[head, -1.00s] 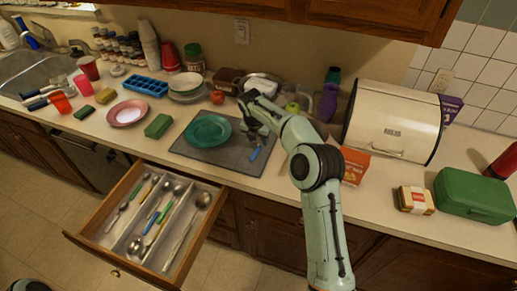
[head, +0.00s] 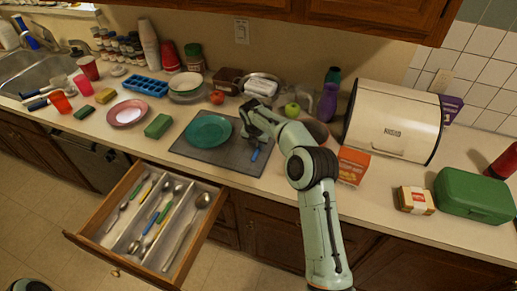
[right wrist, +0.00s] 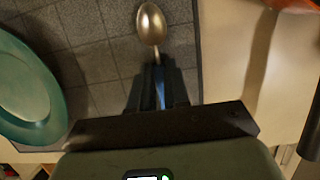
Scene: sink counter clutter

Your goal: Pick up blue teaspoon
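The blue teaspoon has a blue handle and a metal bowl. In the head view its handle (head: 255,154) shows at the front right of the grey mat, below my right gripper (head: 248,130). In the right wrist view the teaspoon's bowl (right wrist: 152,24) points away from the gripper, over the mat. The dark fingers of my right gripper (right wrist: 160,82) are close together on both sides of the blue handle and look shut on it. Whether the teaspoon touches the mat is not clear. My left gripper is not in view.
A teal plate (head: 209,131) lies on the mat (head: 228,160), left of the gripper. An orange box (head: 353,166) and a bread box (head: 392,122) stand to the right. An open cutlery drawer (head: 150,215) juts out below the counter at left.

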